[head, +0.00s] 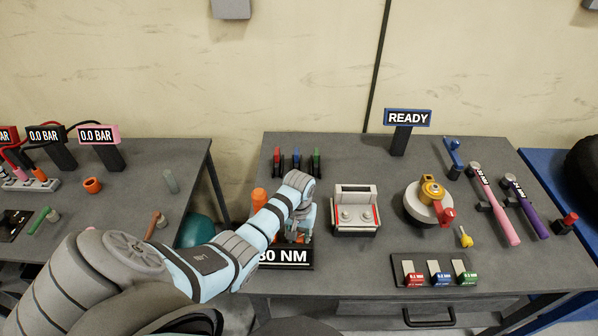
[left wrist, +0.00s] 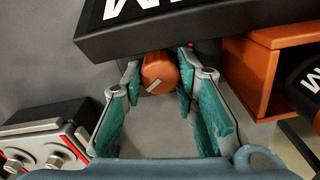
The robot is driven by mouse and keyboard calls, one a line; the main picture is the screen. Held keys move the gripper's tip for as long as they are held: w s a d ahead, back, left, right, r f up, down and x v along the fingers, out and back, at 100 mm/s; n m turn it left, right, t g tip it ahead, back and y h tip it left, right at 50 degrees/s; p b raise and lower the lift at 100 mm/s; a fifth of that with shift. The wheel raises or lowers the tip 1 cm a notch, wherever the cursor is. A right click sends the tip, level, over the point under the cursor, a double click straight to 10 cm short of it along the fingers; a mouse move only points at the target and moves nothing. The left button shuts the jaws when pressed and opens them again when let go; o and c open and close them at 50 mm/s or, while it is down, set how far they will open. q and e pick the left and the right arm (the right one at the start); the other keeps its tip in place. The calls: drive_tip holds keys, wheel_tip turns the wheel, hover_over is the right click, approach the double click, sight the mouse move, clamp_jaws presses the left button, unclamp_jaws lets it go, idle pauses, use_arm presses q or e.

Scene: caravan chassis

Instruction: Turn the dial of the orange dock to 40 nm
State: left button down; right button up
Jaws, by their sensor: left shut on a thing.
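The orange dial (left wrist: 158,74), with a pale pointer line, sits beside the black display in the left wrist view. My left gripper (left wrist: 160,66) has its teal-padded fingers on either side of the dial and is shut on it. In the head view my left gripper (head: 300,236) is over the dock, and its arm hides most of it. The display (head: 285,258) ends in "0 NM"; its first digit is partly covered and looks like a 3. An upright orange part (head: 259,198) shows behind the arm. My right gripper is out of view.
Red, blue and green items (head: 297,160) stand behind. Further right are a round device with a red handle (head: 430,203), a READY sign (head: 407,118) and a tray of colored blocks (head: 436,258).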

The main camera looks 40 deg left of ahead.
use_arm(q)
drive_tip(key=shift+r+n+p, duration=0.2)
drive_tip(key=shift+n+p, duration=0.4)
drive_tip(key=shift+n, duration=0.2)
drive_tip(key=shift+w+n, duration=0.1)
drive_tip(key=shift+n, duration=0.4)
drive_tip(key=shift+a+f+n, duration=0.1)
drive_tip(key=shift+f+n, duration=0.05)
drive_tip(key=shift+n, duration=1.65)
drive_tip(key=c, duration=1.3)
unclamp_jaws()
drive_tip(key=shift+f, duration=0.1)
